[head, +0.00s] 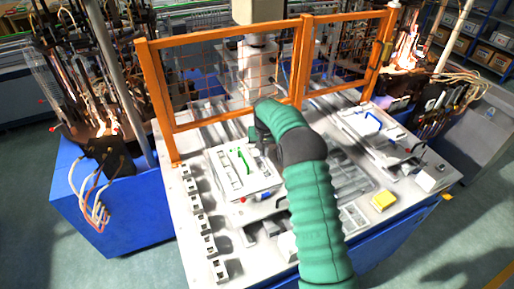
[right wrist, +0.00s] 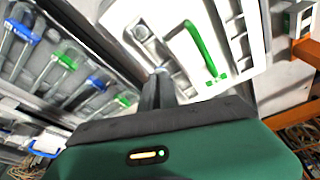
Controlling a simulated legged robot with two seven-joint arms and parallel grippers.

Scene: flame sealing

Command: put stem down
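My right gripper (head: 259,143) is over the right side of a white fixture plate (head: 228,183) on the table. In the right wrist view its dark fingers (right wrist: 160,84) reach down beside the same plate (right wrist: 228,82). The fingers overlap edge-on, so their gap is hidden, and I cannot tell whether a stem is between them. Several clear glass stems with blue or green ends (right wrist: 62,62) lie in a grey tray left of the plate in the right wrist view. A bent green handle (right wrist: 203,50) stands on the plate; it also shows in the head view (head: 243,160). My left gripper is not in view.
An orange mesh fence (head: 222,78) closes the table's back. Small white blocks (head: 207,246) line the left edge. Another fixture with a blue handle (head: 369,122) stands at the right.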

